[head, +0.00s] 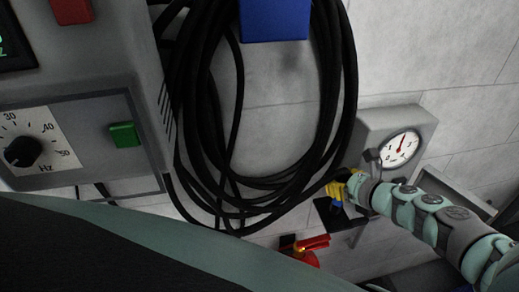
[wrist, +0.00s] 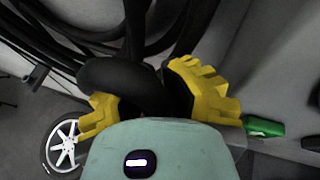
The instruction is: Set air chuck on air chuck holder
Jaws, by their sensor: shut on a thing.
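My gripper (head: 337,190) is at the lower right of the coiled hose in the head view, beside the gauge box. In the wrist view its yellow fingers (wrist: 155,104) close around a dark, rounded piece, which I take for the air chuck (wrist: 176,94). The fingers and the dark hoses hide most of its shape. A small black bracket (head: 338,217) shows just below my gripper in the head view; it may be the air chuck holder. I cannot tell whether the held piece touches it.
A black hose coil (head: 345,80) hangs from a blue hanger (head: 275,20). The gauge box (head: 365,122) is behind my wrist. A red extinguisher-like object (head: 306,250) is below. A control cabinet (head: 105,60) stands left. The wrist view shows a spoked wheel (wrist: 64,147) and a green object (wrist: 264,127).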

